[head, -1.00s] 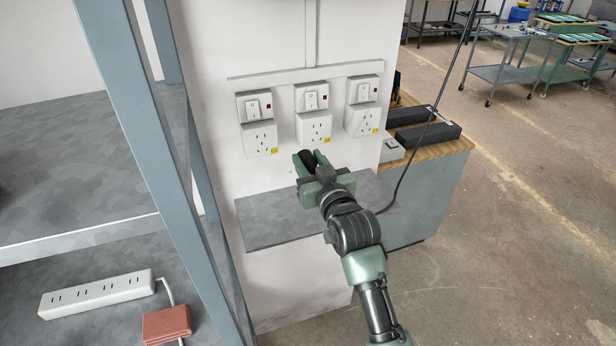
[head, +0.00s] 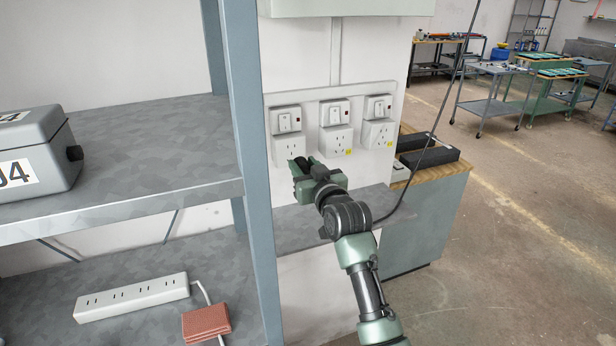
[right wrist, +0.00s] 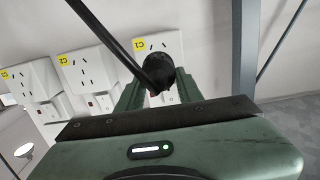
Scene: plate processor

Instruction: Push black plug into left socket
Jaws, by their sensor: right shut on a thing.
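The left socket (head: 289,149) is a white wall unit with a switch above it, the leftmost of three. My right gripper (head: 302,166) is in front of its lower edge. It is shut on the black plug (right wrist: 158,72), whose round dark back and cable show in the right wrist view. There the plug covers part of the left socket (right wrist: 160,44), which carries a yellow label. The plug's pins are hidden, and I cannot tell whether it touches the socket. My left gripper is out of view.
The middle socket (head: 336,141) and right socket (head: 379,133) are alongside. A grey ledge (head: 300,236) lies below my gripper. A blue-grey shelf post (head: 248,150) stands close on the left. The black cable (head: 440,118) hangs at the right.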

